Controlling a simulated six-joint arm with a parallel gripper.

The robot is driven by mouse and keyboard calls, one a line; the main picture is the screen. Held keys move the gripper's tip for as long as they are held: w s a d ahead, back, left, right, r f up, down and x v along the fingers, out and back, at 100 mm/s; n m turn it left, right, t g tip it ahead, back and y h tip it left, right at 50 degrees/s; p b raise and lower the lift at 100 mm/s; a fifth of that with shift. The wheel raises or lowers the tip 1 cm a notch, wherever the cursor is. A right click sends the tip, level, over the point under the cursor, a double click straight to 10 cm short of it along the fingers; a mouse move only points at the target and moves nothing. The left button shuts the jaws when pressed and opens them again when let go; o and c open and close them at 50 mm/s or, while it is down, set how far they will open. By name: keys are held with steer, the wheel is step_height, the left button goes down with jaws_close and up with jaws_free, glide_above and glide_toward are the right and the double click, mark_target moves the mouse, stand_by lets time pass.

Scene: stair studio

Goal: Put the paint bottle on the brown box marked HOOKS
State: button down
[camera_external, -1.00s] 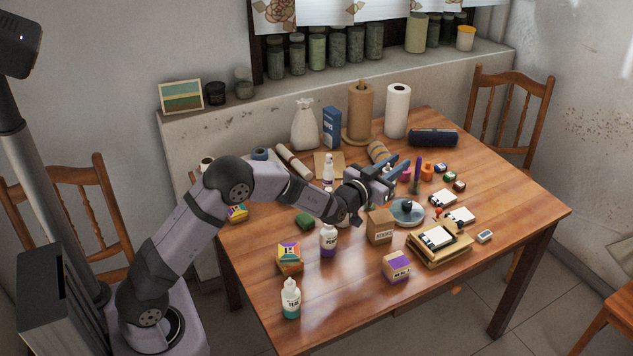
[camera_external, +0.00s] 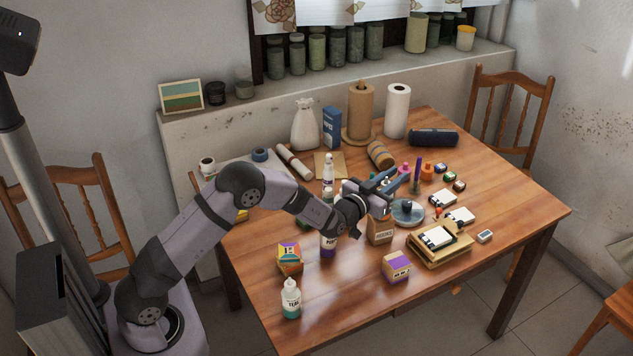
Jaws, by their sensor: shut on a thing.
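The brown box marked HOOKS (camera_external: 380,230) stands upright on the table near its middle. My gripper (camera_external: 392,182) is just above the box, its fingers pointing to the right and away from the camera. It is shut on what looks like the paint bottle, which the fingers and wrist mostly hide. I cannot tell whether the bottle touches the box top. A bottle with a purple base (camera_external: 328,245) stands left of the box, partly behind my arm. A bottle labelled TEAL (camera_external: 291,300) stands at the front left of the table.
A purple and cream box (camera_external: 397,267) stands in front of the HOOKS box. A wooden tray with cards (camera_external: 440,245) lies to its right, and a round grey-blue dish (camera_external: 408,212) is close behind. Coloured bottles stand further back.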

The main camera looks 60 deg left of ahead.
steer(key=c, duration=1.6)
jaws_free()
steer(key=shift+f, duration=0.1)
steer(key=shift+o, duration=0.2)
steer(key=shift+r, duration=0.2)
steer(key=b+v, duration=0.2)
steer(key=v, duration=1)
